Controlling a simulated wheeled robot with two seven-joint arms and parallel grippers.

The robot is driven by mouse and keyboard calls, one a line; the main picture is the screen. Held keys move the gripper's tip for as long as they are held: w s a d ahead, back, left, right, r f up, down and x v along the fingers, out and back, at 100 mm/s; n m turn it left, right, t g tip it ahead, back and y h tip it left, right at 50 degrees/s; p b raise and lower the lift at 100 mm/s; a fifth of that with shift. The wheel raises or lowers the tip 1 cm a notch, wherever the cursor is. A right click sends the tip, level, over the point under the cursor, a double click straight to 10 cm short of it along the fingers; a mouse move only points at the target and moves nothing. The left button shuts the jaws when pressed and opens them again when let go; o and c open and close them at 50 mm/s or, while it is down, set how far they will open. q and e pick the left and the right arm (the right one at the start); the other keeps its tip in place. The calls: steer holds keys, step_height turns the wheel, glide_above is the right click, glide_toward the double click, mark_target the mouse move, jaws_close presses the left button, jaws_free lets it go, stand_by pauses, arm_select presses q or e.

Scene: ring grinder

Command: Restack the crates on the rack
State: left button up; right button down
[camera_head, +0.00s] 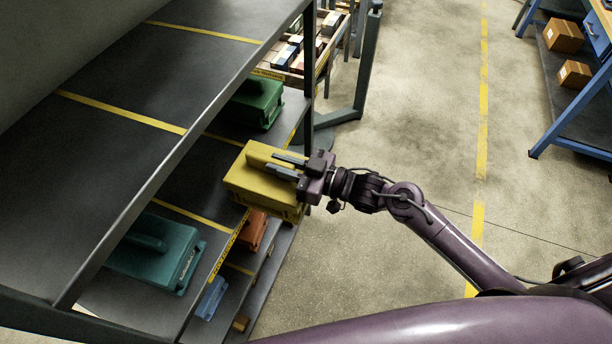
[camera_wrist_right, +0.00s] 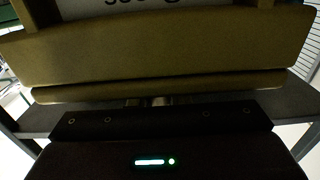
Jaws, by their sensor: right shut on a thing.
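The rack (camera_head: 95,85) fills the left of the head view, with shelves marked by yellow strips. My right gripper (camera_head: 288,166) is shut on a yellow crate (camera_head: 262,185) at the front edge of a middle shelf. The yellow crate fills the upper part of the right wrist view (camera_wrist_right: 160,50). A green crate (camera_head: 256,104) sits behind it on the same rack. A teal crate (camera_head: 158,254) sits nearer, partly under the upper shelf. An orange crate (camera_head: 252,230) and a blue crate (camera_head: 211,298) show lower down. My left gripper is not in view.
A wooden crate of coloured boxes (camera_head: 296,55) stands past the rack's far end. A blue-framed workbench (camera_head: 545,140) with cardboard boxes (camera_head: 563,36) is at the right. The concrete floor (camera_head: 415,120) between is clear.

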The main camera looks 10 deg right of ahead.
mark_target(244, 162)
steer(key=b+x, duration=0.7)
steer(key=x, duration=1.1)
steer(key=shift+f, duration=0.5)
steer(key=shift+s+d, duration=0.15)
steer(key=shift+d, duration=0.05)
steer(key=shift+f+b, duration=0.35)
steer(key=shift+f, duration=0.25)
steer(key=c, duration=1.3)
jaws_free()
steer(key=b+v, duration=0.1)
steer(key=v, duration=0.6)
steer(key=shift+s+d, duration=0.25)
steer(key=shift+d, duration=0.05)
